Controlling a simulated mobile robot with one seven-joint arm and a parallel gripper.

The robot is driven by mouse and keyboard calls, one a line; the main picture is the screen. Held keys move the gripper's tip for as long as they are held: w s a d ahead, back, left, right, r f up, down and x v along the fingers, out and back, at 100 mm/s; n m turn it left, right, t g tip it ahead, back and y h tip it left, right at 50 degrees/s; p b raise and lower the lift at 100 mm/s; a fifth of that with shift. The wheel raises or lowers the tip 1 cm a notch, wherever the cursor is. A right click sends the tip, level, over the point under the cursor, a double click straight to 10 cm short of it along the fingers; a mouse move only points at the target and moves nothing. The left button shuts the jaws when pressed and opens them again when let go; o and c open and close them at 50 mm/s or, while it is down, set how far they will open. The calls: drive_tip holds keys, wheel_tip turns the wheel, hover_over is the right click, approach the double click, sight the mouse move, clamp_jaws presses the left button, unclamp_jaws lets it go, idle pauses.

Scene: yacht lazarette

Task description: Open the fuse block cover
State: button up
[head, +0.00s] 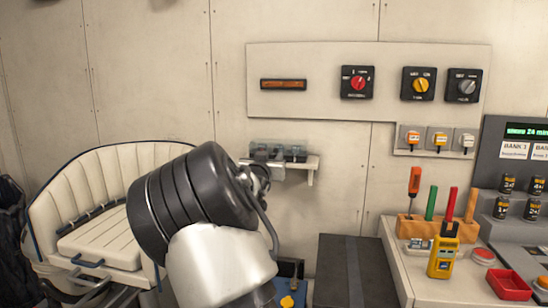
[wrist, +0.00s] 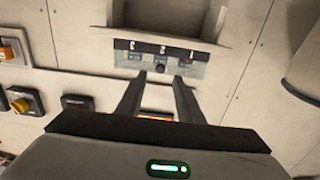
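The head view hides my fingers behind the arm.
The shelf (head: 312,166) juts from the wall. Above it is a switch panel (head: 325,105) with rotary switches and an orange bar (head: 283,84). At right, a bench holds a tool rack (head: 407,228), a yellow meter (head: 442,258) and a red tray (head: 509,285). A cream seat (head: 100,235) stands left.

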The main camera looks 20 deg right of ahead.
sight(276, 151)
drive_tip(key=x, duration=0.5)
drive_tip(key=shift+w+d, duration=0.2)
drive_tip(key=shift+w, duration=0.1)
clamp_jaws()
